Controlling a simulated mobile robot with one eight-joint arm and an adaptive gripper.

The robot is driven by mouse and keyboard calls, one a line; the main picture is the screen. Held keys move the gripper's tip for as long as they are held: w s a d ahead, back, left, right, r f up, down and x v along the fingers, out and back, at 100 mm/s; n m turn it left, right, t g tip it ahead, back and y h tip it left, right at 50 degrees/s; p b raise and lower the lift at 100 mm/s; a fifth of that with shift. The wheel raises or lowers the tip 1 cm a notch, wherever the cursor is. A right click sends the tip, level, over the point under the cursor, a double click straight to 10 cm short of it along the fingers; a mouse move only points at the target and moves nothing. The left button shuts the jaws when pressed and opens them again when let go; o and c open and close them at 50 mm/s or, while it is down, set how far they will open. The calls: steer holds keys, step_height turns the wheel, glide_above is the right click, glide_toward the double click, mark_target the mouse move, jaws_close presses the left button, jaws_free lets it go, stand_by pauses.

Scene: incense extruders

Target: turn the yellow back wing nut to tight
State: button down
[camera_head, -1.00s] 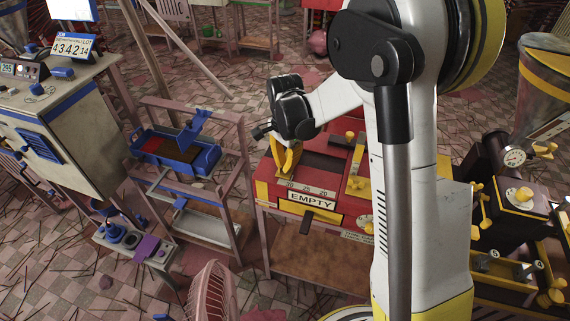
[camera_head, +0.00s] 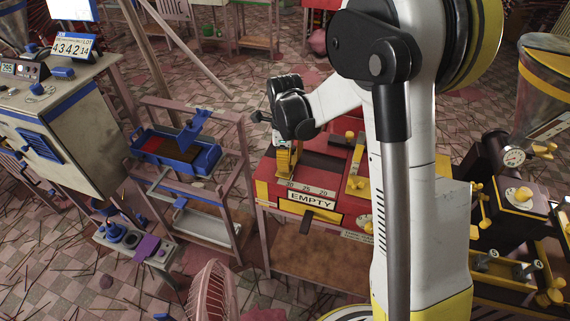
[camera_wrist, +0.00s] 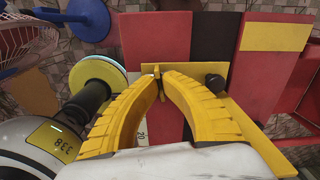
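The red press box (camera_head: 262,190) with the "EMPTY" label stands in the middle of the head view. In the wrist view, a yellow plate (camera_wrist: 190,74) lies across its red and dark top. The yellow wing nut (camera_wrist: 157,71) shows as a thin upright piece at that plate, between my fingertips. My gripper (camera_wrist: 161,78) has two curved yellow fingers, with their tips close together on either side of the wing nut. In the head view my gripper (camera_head: 284,172) points down at the box's left end. The fingers hide most of the nut, so its tightness cannot be seen.
A black knob (camera_wrist: 215,83) sits right beside my right finger. Another yellow bar with a knob (camera_head: 350,136) stands to the right on the box. A blue-tray stand (camera_head: 205,160) is at the left, and a dark machine with yellow knobs (camera_head: 520,195) at the right.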

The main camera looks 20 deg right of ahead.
steer(key=shift+m, duration=0.6)
steer(key=c, duration=1.6)
jaws_free()
step_height(320, 180, up, 12)
